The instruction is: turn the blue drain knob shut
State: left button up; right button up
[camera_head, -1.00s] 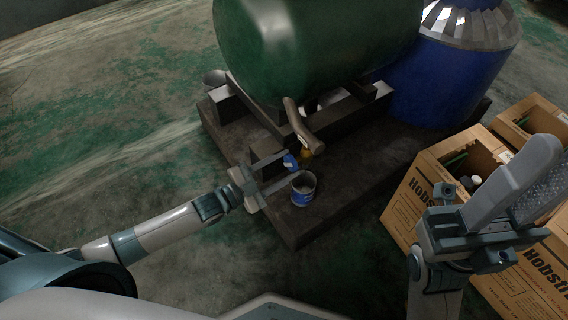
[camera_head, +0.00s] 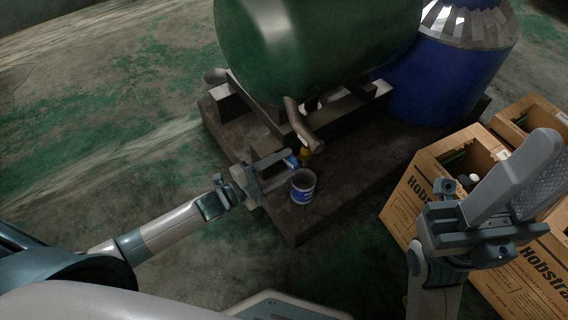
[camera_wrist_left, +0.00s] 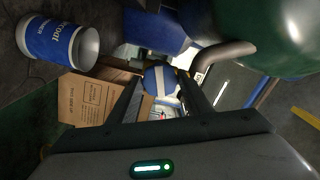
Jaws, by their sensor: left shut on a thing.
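The blue drain knob (camera_head: 292,161), with a white stripe, sits below the green tank (camera_head: 315,50) beside a brass-coloured valve part (camera_head: 305,153). In the left wrist view the knob (camera_wrist_left: 158,82) lies between the tips of both fingers. My left gripper (camera_head: 285,163) reaches in from the left and is shut on the knob; its fingers partly hide the knob in the head view.
A blue-labelled can (camera_head: 303,188) stands on the dark platform (camera_head: 350,185), close by the left gripper's lower finger. A curved pipe (camera_head: 298,122) hangs above the knob. A blue drum (camera_head: 440,75) stands behind. Open cardboard boxes (camera_head: 425,200) stand at right. The floor at left is clear.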

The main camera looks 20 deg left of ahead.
pick_arm(q)
jog(key=shift+a+f, duration=0.1)
jog(key=m, duration=0.3)
jog(key=shift+s, duration=0.1)
jog(key=o, duration=0.7)
jog(key=shift+m, duration=0.5)
jog(key=o, duration=0.4)
jog(key=shift+c, duration=0.2)
jog(key=shift+p+v, duration=0.6)
jog(key=shift+v, duration=0.8)
jog(key=shift+p+v, duration=0.45)
jog(key=shift+v, duration=1.55)
